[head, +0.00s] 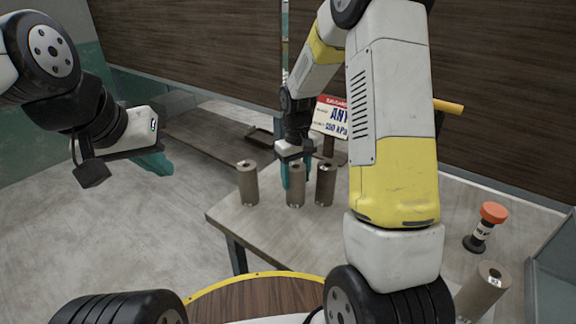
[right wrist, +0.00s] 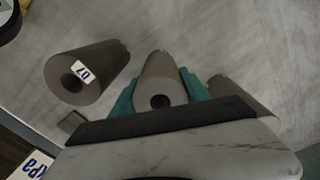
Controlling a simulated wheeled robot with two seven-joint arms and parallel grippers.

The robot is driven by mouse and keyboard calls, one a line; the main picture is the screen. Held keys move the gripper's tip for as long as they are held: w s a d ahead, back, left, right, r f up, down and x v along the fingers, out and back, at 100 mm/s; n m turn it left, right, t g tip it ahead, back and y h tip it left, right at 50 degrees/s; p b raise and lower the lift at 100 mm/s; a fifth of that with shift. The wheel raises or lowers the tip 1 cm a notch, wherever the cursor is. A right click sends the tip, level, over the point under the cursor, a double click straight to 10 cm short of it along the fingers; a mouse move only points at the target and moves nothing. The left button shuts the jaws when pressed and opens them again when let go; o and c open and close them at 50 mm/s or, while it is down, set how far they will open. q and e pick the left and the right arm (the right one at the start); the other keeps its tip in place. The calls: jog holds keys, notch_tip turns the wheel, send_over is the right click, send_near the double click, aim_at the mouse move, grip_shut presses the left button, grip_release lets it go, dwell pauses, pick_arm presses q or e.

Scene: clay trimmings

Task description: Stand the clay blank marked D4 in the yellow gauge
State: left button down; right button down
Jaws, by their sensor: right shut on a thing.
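Several grey-brown clay blanks with central holes stand on the table. My right gripper (head: 294,172) has its teal fingers on both sides of the middle blank (head: 296,192) and is shut on it; this blank also shows in the right wrist view (right wrist: 163,82). No mark on it can be read. A blank on its right (head: 325,186) is close by, and another (head: 247,184) stands to its left. In the right wrist view, a blank (right wrist: 88,72) has a label like D7. My left gripper (head: 155,163) hangs away from the table, its opening unclear. I cannot make out the yellow gauge.
A blank with a small label (head: 484,292) stands at the near right. An orange-topped black item (head: 486,227) is behind it. A sign (head: 331,117) and a yellow bar (head: 448,106) show at the back. My right arm hides much of the table (head: 270,228).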

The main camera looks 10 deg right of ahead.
jog(key=c, duration=0.5)
grip_release()
jog(key=shift+f, duration=0.1)
